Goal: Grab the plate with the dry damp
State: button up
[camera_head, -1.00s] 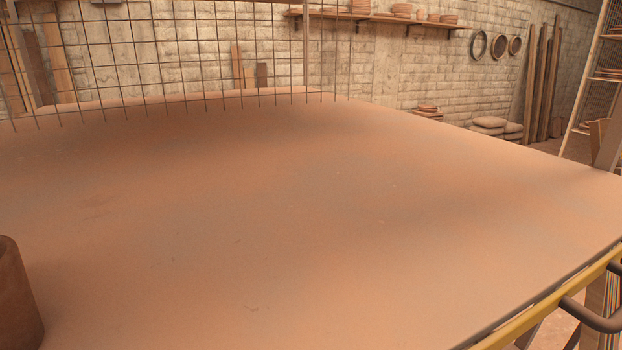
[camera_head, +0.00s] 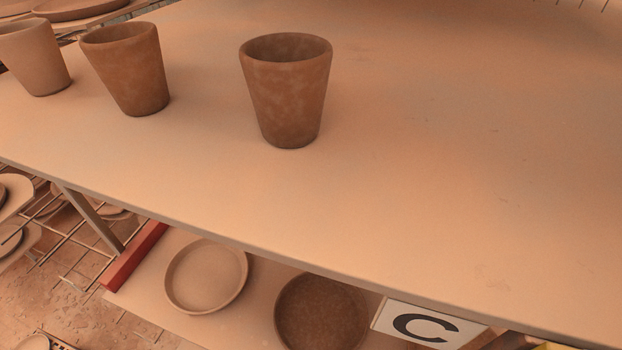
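Two round shallow plates lie on a lower shelf (camera_head: 150,292) under the table's front edge. The left plate (camera_head: 207,277) is pale, even tan and shows whole. The right plate (camera_head: 322,315) is darker brown with a mottled inner face. Its far rim is close to the table edge and its near part is cut off by the picture's bottom. I cannot tell from here which surface counts as dry or damp. My gripper is not in view.
Three clay pots stand on the tabletop: a pale one (camera_head: 36,58), a brown one (camera_head: 127,68) and a mottled brown one (camera_head: 287,90). The right tabletop (camera_head: 480,190) is clear. A "C" sign (camera_head: 425,326) hangs at the table edge. A red bar (camera_head: 135,257) borders the shelf's left.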

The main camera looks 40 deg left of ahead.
aim_at(203, 277)
jog(key=u, duration=1.6)
jog(key=j+u, duration=0.1)
jog(key=j, duration=0.4)
jog(key=k+j+u, duration=0.1)
jog(key=j, duration=0.4)
